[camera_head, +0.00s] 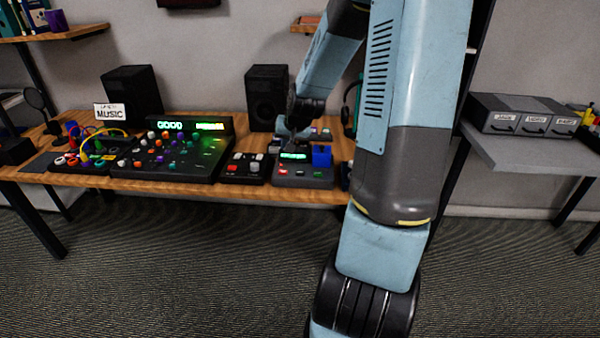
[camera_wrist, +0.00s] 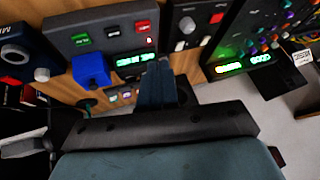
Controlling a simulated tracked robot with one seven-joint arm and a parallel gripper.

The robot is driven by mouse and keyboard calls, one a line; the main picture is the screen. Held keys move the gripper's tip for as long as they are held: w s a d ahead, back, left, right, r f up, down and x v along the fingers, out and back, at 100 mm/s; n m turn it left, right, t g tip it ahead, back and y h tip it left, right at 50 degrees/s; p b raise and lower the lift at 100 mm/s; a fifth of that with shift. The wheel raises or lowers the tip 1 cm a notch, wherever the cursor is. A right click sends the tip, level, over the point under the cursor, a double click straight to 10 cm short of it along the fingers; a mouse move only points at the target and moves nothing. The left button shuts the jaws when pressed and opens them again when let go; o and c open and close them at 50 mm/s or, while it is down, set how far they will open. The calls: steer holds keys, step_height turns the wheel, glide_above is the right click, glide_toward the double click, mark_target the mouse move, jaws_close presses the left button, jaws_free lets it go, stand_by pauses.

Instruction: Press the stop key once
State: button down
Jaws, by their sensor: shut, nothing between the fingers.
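A dark keyed device (camera_head: 304,182) stands on the wooden desk near its front edge. A lit green display (camera_wrist: 133,60) and a blue block (camera_wrist: 91,69) are behind the keys. My gripper (camera_wrist: 163,64) is shut and empty, over the device's display side, apart from the red key.
A small panel (camera_head: 243,167) with red and white controls stands left of the device. A large mixer (camera_head: 172,153) with coloured knobs is farther left. Two black speakers (camera_head: 267,97) stand behind. A headphone stand is partly hidden by my arm at the right.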

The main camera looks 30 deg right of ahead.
mark_target(302, 173)
steer(key=w+d+f+m+t, duration=0.2)
steer(key=w+d+f+m, duration=0.1)
steer(key=d, duration=0.5)
steer(key=shift+w+f+m+t, duration=0.35)
steer(key=shift+w+f, duration=0.2)
steer(key=shift+f, duration=0.25)
steer(key=shift+f, duration=4.4)
steer(key=shift+f, duration=0.1)
steer(key=shift+f, duration=0.25)
steer(key=shift+f, duration=0.35)
steer(key=shift+r, duration=0.8)
steer(key=shift+r, duration=0.1)
